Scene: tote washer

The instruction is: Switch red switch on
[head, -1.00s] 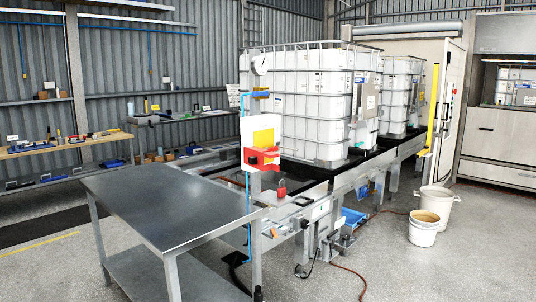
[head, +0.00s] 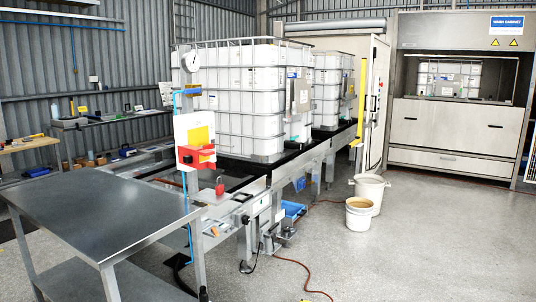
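A white panel with a yellow plate (head: 198,136) stands on a post at the near end of the conveyor. A red switch (head: 195,156) with a dark part at its middle is mounted on the lower part of this panel. Its position, on or off, is too small to tell. A red padlock (head: 220,187) sits on the conveyor frame just below and right of it. Neither of my grippers shows in the head view.
A steel table (head: 95,210) stands in front of and left of the switch. White caged tanks (head: 240,100) rest on the conveyor (head: 285,175). Two buckets (head: 359,216) stand on the floor at right, near a red hose. Grey floor at the right front is open. A wash cabinet (head: 455,125) stands behind.

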